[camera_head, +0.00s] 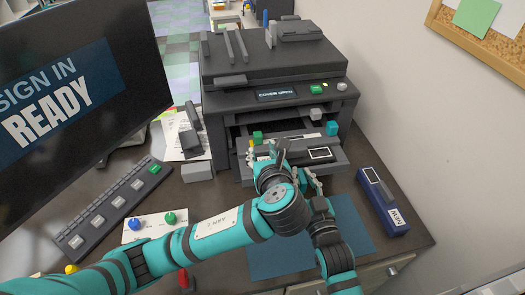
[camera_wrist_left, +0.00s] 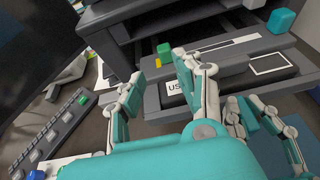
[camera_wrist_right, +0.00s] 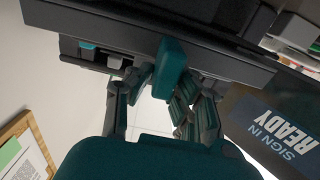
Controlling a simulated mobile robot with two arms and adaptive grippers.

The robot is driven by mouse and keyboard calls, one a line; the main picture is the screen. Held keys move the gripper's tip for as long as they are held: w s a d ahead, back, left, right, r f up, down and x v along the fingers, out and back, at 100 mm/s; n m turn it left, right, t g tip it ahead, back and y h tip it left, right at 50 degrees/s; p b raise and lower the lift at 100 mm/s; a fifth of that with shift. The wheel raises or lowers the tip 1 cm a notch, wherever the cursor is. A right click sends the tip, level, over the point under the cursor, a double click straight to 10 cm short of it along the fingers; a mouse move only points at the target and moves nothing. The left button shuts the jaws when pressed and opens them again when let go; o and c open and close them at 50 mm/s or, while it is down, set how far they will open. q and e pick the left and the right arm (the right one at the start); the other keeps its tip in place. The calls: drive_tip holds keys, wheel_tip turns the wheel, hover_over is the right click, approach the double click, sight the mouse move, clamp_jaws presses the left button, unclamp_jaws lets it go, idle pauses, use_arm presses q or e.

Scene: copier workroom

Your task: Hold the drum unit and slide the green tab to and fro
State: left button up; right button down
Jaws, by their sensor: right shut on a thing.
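The dark drum unit (camera_head: 300,157) lies across the open front of the copier; its label, partly covered, and a white-framed panel (camera_wrist_left: 270,63) show in the left wrist view. The green tab (camera_head: 257,137) stands at its left end, with a small yellow piece beside it; it also shows in the left wrist view (camera_wrist_left: 163,49). My left gripper (camera_wrist_left: 155,82) is open and empty, just in front of the tab. My right gripper (camera_head: 313,183) is shut at the drum unit's front edge.
The copier (camera_head: 275,75) stands behind with a "COVER OPEN" display. A blue box marked "NEW" (camera_head: 383,203) lies at right. A blue mat (camera_head: 275,258) lies in front. The monitor (camera_head: 80,90), keyboard (camera_head: 110,210) and button panel (camera_head: 155,225) stand at left.

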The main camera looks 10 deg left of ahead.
sight(259, 137)
use_arm(q)
drive_tip(key=shift+o, duration=1.4)
drive_tip(key=shift+d, duration=0.1)
drive_tip(key=x, duration=1.2)
drive_tip(key=shift+d+f, duration=0.15)
drive_tip(key=shift+c, duration=0.3)
clamp_jaws()
